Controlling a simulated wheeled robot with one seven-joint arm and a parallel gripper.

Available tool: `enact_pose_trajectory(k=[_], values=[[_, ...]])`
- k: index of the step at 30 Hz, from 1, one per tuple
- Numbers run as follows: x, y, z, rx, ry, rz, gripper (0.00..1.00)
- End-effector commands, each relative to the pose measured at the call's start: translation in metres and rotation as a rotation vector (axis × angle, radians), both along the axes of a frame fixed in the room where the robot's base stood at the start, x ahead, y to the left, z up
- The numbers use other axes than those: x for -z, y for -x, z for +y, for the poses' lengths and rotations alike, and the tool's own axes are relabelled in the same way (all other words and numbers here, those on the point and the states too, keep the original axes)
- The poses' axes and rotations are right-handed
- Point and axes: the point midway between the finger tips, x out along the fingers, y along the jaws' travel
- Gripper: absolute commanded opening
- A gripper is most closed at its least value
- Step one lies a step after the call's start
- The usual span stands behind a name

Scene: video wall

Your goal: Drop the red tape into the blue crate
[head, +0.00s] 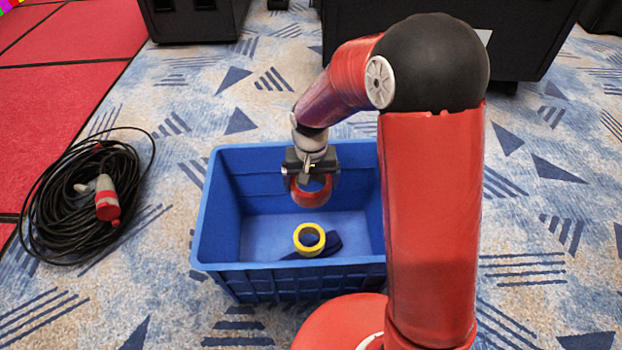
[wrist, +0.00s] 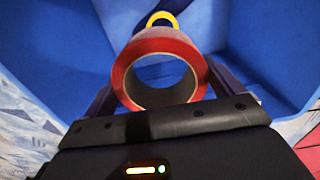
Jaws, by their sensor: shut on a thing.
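The red tape (head: 312,192) is a thick ring held in my gripper (head: 310,178). It also shows in the wrist view (wrist: 160,70), between the two fingers of my gripper (wrist: 160,95), with its hole facing the camera. My gripper is shut on it and holds it over the opening of the blue crate (head: 230,267). The crate stands on the carpet, and its walls fill the background of the wrist view (wrist: 60,50). My arm hides part of the crate's right side in the head view.
A yellow tape ring (head: 309,239) lies inside the crate and shows behind the red tape in the wrist view (wrist: 162,18). A black cable coil (head: 65,215) with a red and white plug lies left of the crate. Black cases stand at the back.

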Motion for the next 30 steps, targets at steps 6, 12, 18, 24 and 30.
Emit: enact_pose_trajectory(k=[6,12,18,24,30], values=[[0.015,0.000,0.000,0.000,0.000,-0.001,0.62],[0.014,0.000,0.000,0.000,0.000,-0.001,0.62],[0.014,0.000,0.000,0.000,0.000,-0.001,1.00],[0.005,-0.001,0.000,0.000,0.000,-0.003,1.00],[-0.030,-0.001,0.000,-0.001,-0.001,-0.004,1.00]])
